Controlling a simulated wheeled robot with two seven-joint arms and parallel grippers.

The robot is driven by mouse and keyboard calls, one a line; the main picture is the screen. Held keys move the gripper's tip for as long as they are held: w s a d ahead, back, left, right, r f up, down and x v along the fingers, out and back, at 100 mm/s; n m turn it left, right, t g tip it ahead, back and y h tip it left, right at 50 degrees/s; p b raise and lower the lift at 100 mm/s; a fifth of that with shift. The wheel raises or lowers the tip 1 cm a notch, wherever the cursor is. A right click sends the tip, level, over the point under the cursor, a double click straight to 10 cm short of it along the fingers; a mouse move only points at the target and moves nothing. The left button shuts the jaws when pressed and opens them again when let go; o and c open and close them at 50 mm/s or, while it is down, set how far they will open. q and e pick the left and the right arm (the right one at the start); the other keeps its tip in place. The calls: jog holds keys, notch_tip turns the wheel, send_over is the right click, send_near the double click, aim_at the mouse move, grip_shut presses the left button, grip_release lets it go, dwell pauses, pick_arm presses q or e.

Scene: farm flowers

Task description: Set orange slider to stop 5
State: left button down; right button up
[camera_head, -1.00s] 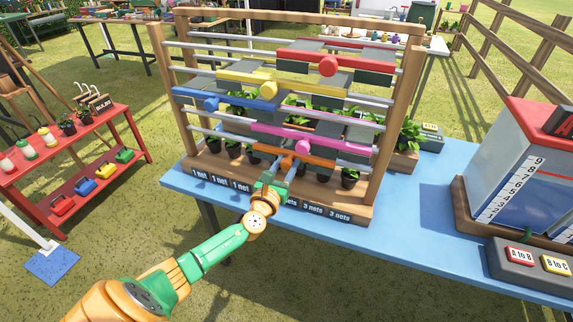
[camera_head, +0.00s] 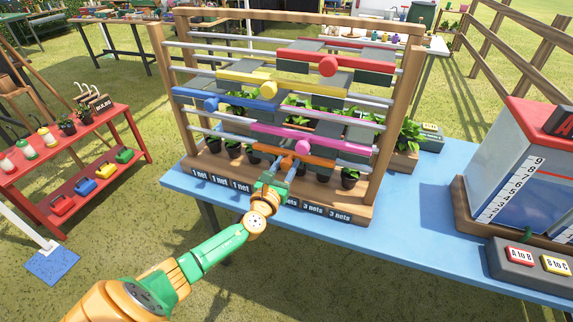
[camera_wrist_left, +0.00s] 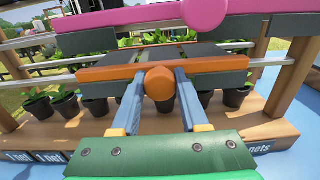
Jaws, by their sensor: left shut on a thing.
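The orange slider (camera_wrist_left: 110,73) is the lowest coloured bar on the wooden rack, with a round orange knob (camera_wrist_left: 160,83) at its front. In the head view the orange slider (camera_head: 312,158) sits right of the rack's middle, partly hidden by my gripper. My left gripper (camera_head: 284,169) reaches it from the front. In the wrist view the left gripper's blue fingers (camera_wrist_left: 160,88) are shut on the knob, one at each side. The stop numbers are not readable on the rail. My right gripper is not in view.
The rack (camera_head: 388,130) also carries pink (camera_head: 270,138), blue (camera_head: 240,101), yellow (camera_head: 310,84) and red (camera_head: 350,62) sliders above. Potted plants (camera_head: 349,177) stand behind the orange one. A tank (camera_head: 515,170) and a button box (camera_head: 500,262) stand right on the blue table (camera_head: 420,235).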

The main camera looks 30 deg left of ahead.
aim_at(323, 164)
pick_arm(q)
jog(key=d, duration=0.3)
jog(key=w+d, duration=0.1)
jog(key=d, duration=0.1)
jog(key=w+d+p, duration=0.1)
jog(key=d, duration=0.2)
jog(key=shift+d, duration=0.35)
jog(key=shift+a+f, duration=0.1)
jog(key=shift+a, duration=0.05)
jog(key=c, duration=0.7)
grip_release()
jog(key=shift+o, duration=1.3)
jog(key=shift+w+d, duration=0.1)
jog(key=shift+d, duration=0.15)
